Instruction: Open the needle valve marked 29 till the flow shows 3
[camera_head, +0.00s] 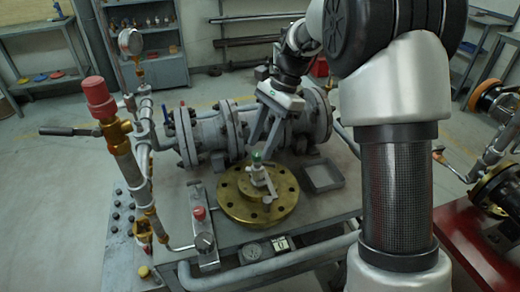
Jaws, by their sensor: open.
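My gripper (262,148) hangs with its fingers pointing down and apart, empty. It is just above a small silver valve (257,173) with a green top, which stands on a round brass flange (284,206) with bolt holes. I cannot tell from this view whether the fingers straddle the green top. A red-topped fitting (199,213) sits on a grey block left of the flange. No mark 29 is readable, so I cannot tell which valve bears it. A round dial (251,252) and a small white plate (281,243) are on the bench front; their readings are too small to be sure.
A grey flanged pipe (215,135) runs behind the brass flange. An upright pipe with a red cap (99,92) and a gauge (131,42) stand at left. A shallow grey tray (322,178) lies right of the flange. A red bench (462,240) stands at far right.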

